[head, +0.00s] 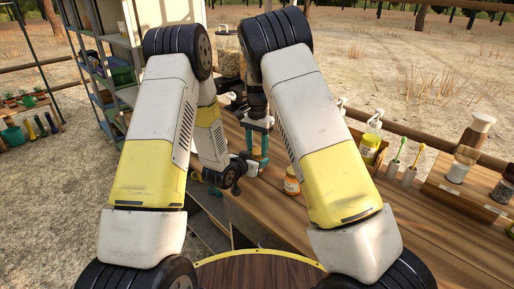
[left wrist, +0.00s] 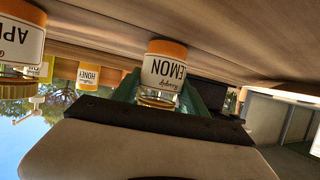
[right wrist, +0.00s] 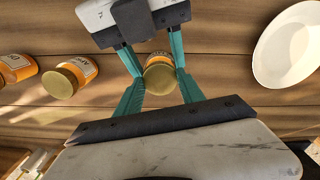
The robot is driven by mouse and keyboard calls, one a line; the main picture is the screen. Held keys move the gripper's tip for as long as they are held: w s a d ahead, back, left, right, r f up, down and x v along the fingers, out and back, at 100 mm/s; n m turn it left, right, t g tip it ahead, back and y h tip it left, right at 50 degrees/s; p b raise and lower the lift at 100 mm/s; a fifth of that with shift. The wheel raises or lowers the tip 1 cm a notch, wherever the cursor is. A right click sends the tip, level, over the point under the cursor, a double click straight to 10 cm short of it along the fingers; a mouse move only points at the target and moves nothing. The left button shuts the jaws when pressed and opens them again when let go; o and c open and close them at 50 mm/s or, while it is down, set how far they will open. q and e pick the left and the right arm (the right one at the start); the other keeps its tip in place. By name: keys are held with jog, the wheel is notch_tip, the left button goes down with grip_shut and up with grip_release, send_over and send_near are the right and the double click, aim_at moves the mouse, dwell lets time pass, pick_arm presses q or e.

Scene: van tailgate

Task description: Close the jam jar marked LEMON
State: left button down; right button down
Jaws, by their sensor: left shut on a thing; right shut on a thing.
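The LEMON jar (left wrist: 165,68) stands on the wooden table, its orange contents and white label showing upside down in the left wrist view. My left gripper (left wrist: 160,92) is shut on the jar, with green fingers on both sides. In the right wrist view a round gold lid (right wrist: 160,77) sits over the jar, between the teal fingers of my right gripper (right wrist: 159,82), which is shut on it from above. My left gripper also shows there (right wrist: 151,50), reaching in from the opposite side. I cannot tell how tightly the lid is seated. In the head view my arms hide most of the jar.
A white bowl (right wrist: 288,45) is at the right in the right wrist view.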

jog(key=c, duration=0.6)
grip_release()
jog(key=shift+c, duration=0.2)
jog(key=shift+r, duration=0.1)
notch_tip(320, 180, up, 12)
pick_arm(q)
jog(key=c, duration=0.5)
grip_release()
